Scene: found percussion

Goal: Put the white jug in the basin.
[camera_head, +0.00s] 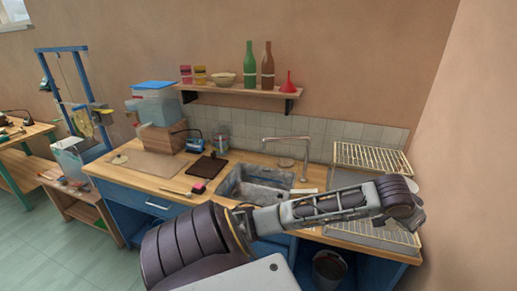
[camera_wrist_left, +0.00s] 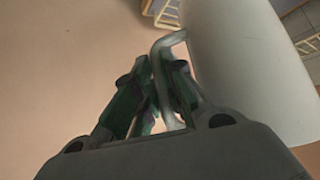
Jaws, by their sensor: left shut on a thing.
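The white jug (camera_wrist_left: 255,75) fills the upper right of the left wrist view as a large, smooth pale wall. Its handle (camera_wrist_left: 163,50) bends down between the fingers of my left gripper (camera_wrist_left: 158,85), which is shut on it. The jug's rim and base are not clear in that view. In the head view I cannot make out the jug or my left fingers; my left arm crosses the picture to the right side. The grey metal basin (camera_head: 236,183) is set in the wooden counter, with no jug seen in it. My right gripper is not in view.
A tap (camera_head: 306,150) stands behind the basin. A wire rack (camera_head: 365,158) is at the right, partly behind my arm. A dark board (camera_head: 208,166) lies left of the basin. A shelf (camera_head: 240,91) with bottles hangs above. A bin (camera_head: 329,270) sits below the counter.

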